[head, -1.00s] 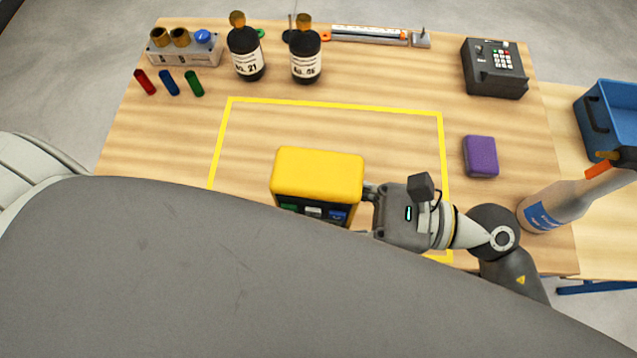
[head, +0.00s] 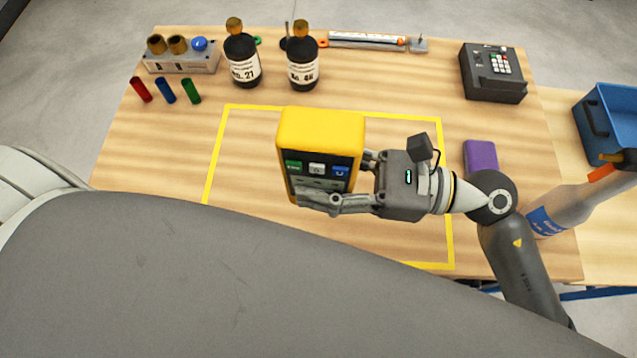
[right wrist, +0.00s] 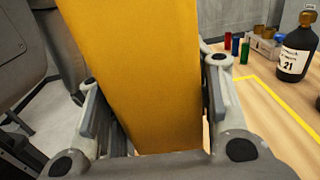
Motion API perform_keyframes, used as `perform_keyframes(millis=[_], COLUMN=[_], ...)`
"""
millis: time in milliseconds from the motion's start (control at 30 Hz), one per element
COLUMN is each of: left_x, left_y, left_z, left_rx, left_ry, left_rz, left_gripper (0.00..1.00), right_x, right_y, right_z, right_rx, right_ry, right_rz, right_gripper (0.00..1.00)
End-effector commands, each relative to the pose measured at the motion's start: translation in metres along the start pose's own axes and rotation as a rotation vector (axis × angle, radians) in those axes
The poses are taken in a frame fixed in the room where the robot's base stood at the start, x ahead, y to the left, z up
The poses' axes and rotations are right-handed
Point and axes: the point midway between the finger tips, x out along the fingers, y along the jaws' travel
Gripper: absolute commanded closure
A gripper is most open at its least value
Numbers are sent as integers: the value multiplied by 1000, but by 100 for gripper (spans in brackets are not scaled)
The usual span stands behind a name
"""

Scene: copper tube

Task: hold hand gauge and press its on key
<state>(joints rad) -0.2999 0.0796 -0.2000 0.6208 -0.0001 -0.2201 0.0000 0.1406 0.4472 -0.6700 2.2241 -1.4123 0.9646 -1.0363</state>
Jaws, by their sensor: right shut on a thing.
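The hand gauge (head: 320,131) is a yellow box with a dark front face. The face carries a green key (head: 293,166), a white key (head: 317,169) and a blue key (head: 340,172); any writing on them is too small to tell. My right gripper (head: 345,180) comes in from the right and is shut on the gauge, which appears held above the table. In the right wrist view the yellow side of the gauge (right wrist: 140,70) fills the space between the fingers. My left gripper is not in view.
A yellow outline (head: 330,108) marks the table's middle. A purple block (head: 481,155) lies right of it, with a clear bottle (head: 560,208) nearby. Dark bottles (head: 242,62), coloured tubes (head: 165,91), a keypad box (head: 493,72) and a blue crate (head: 612,115) stand around.

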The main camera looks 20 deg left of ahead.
Motion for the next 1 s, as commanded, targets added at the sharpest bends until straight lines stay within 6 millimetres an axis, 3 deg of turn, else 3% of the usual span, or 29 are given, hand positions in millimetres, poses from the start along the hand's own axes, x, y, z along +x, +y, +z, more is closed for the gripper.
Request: perform_keyframes(millis=[1000], left_x=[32], left_y=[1], left_z=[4], left_rx=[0], left_ry=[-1], left_rz=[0], left_gripper=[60], right_x=[4], right_y=[-79], right_z=[0], right_rx=[-3], right_ry=[-3], right_rz=[0], right_gripper=[92])
